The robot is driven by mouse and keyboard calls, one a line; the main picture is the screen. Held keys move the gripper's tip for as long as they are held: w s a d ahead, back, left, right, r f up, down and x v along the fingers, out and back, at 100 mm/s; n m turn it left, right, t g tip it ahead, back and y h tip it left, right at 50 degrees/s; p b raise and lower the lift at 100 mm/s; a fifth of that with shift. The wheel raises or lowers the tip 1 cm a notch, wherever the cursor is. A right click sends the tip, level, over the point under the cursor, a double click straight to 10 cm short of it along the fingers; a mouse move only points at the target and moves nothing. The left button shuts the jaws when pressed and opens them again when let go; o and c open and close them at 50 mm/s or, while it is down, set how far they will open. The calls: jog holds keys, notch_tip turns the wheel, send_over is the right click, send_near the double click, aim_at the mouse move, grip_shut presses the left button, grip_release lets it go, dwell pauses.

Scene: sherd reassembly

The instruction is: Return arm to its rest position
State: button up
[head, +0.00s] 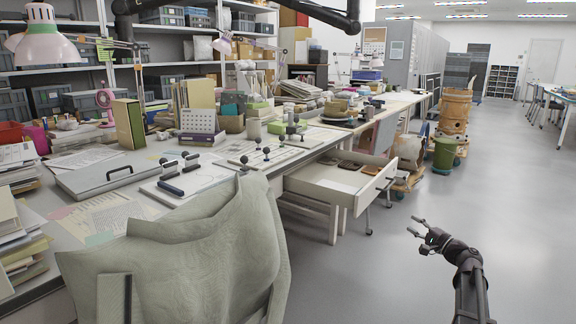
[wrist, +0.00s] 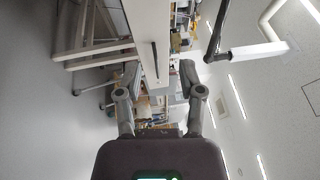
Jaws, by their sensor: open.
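My gripper (head: 415,227) is at the lower right of the head view, out over the open floor and apart from the benches. My dark arm reaches up to it from the bottom edge, and its fingers point left. In the wrist view, which is turned on its side, the two fingers of my gripper (wrist: 160,72) stand spread apart. Nothing is between them; only the background bench shows in the gap.
An open drawer (head: 325,187) with brown pieces juts from the bench towards my gripper. A wooden barrel (head: 455,110) and green bucket (head: 444,154) stand behind. A large grey-green draped shape (head: 195,255) fills the left foreground. Grey floor (head: 520,225) around the arm is clear.

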jog(key=s+a+f+n+g+h+p, duration=0.1)
jog(key=s+a+f+n+g+p, duration=0.3)
jog(key=a, duration=0.6)
jog(key=s+a+f+n+g+h+p, duration=0.1)
jog(key=s+a+f+n+g, duration=0.2)
jog(key=s+a+g, duration=0.5)
jog(key=s+a+f+n+g+h+p, duration=0.1)
jog(key=s+a+n+g+h+p, duration=0.2)
jog(key=s, duration=0.5)
jog(key=s+a+f+n+g+h+p, duration=0.1)
jog(key=s+a+f+n+h+p, duration=0.15)
jog(key=s+h, duration=0.4)
notch_tip(320, 180, up, 39)
jog(key=s+p, duration=0.1)
jog(key=p, duration=3.7)
jog(key=shift+a+f+m+p, duration=0.15)
jog(key=shift+a+m+p, duration=0.15)
jog(key=shift+m, duration=0.05)
